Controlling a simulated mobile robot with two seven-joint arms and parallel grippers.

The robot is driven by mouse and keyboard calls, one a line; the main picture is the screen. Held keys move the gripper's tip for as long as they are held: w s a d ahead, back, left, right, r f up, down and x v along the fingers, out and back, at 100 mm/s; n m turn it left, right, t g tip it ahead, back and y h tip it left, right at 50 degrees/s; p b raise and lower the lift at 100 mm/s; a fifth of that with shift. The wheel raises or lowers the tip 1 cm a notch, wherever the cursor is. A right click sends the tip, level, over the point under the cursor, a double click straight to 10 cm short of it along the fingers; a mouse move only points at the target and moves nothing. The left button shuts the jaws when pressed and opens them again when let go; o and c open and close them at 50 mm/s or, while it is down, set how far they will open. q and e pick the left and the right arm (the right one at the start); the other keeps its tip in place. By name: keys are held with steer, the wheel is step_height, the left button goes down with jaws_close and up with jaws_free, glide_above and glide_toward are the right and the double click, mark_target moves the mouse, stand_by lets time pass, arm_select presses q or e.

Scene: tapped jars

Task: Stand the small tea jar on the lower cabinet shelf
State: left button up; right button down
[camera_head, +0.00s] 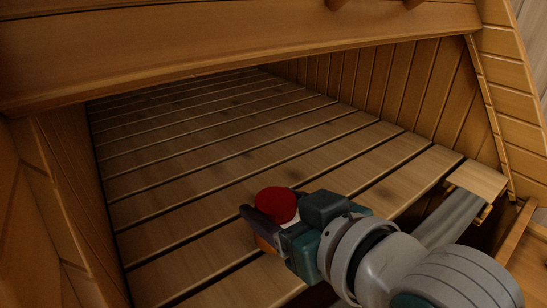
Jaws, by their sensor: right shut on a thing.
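The tea jar (277,205) has a round red lid, and a bit of orange-brown body shows below it. Much of its body is hidden by my gripper. My right gripper (270,222) comes in from the lower right and is shut on the jar. The jar looks upright, near the front edge of the slatted wooden shelf (220,150). I cannot tell whether its base touches the shelf. My left gripper does not show.
The shelf boards behind and left of the jar are bare. Wooden side walls stand at the left (70,180) and right (400,85). A thick wooden beam (230,45) crosses above the opening.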

stand_by(0.3)
steer(key=shift+f+b, duration=0.4)
steer(key=shift+f, duration=0.15)
stand_by(0.6)
steer(key=shift+c, duration=2.4)
jaws_free()
steer(key=o, duration=0.4)
steer(key=shift+o, duration=0.2)
steer(key=shift+f, duration=0.1)
